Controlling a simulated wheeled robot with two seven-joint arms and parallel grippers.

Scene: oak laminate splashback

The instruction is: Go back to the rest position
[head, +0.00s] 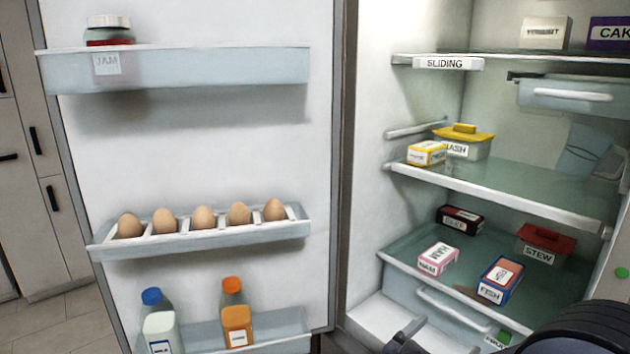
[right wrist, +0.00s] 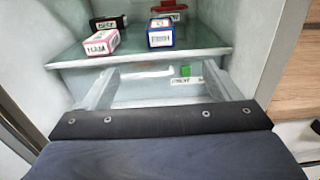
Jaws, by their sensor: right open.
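My right gripper (head: 405,340) shows only in part at the bottom edge of the head view, low in front of the open fridge. It is open, with nothing seen in it. My dark right arm fills the bottom right corner. My left gripper is not in view.
The fridge door (head: 200,130) stands open at left, with a jam jar (head: 108,31), eggs (head: 204,218) and bottles (head: 236,315). A pink box (head: 438,259), a blue box (head: 500,279) and a red-lidded stew tub (head: 541,243) sit on the lower glass shelf. A drawer (right wrist: 150,88) is below.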

